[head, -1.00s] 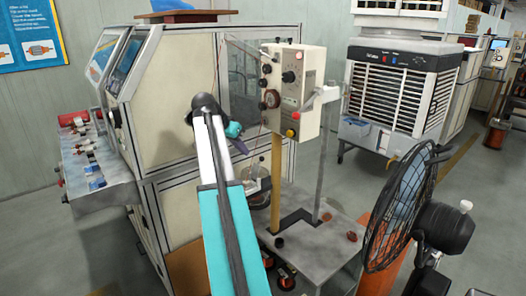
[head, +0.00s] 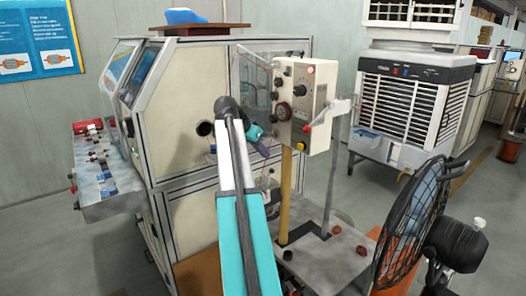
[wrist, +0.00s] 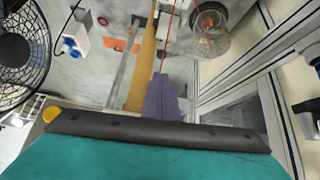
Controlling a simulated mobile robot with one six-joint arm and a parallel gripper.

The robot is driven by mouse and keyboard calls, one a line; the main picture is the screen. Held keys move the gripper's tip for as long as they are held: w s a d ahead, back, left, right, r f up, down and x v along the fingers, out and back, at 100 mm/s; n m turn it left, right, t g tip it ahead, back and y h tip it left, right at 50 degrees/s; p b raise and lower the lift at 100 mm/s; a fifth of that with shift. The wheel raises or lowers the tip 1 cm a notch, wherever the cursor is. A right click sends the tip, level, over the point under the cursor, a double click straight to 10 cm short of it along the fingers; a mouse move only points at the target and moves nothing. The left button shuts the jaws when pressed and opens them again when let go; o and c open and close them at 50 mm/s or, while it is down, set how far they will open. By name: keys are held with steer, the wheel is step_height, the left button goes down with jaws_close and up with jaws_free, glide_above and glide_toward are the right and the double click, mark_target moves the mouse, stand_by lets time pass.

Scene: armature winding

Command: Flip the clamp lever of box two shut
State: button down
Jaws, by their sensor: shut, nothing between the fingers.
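A cream control box (head: 302,100) with knobs and dials is mounted on a yellow post (head: 286,185) right of centre in the head view. Red parts show at its top and lower right; I cannot tell which is the clamp lever, or whether this is box two. My gripper (head: 263,150) is just left of the box, partly hidden behind my arm. In the wrist view its purple fingers (wrist: 162,97) are together with nothing between them. They point past the yellow post, which shows just left of them. I cannot see them touching anything.
A large cream machine cabinet (head: 185,95) stands to the left. A black fan (head: 410,215) stands front right, and an air cooler (head: 412,105) is behind it. A grey table (head: 330,255) lies below the box. A clear jar (wrist: 209,38) shows in the wrist view.

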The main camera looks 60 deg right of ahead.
mark_target(269, 179)
steer(key=shift+p+x, duration=1.35)
steer(key=shift+x, duration=2.7)
steer(key=shift+s, duration=0.25)
steer(key=shift+b, duration=0.4)
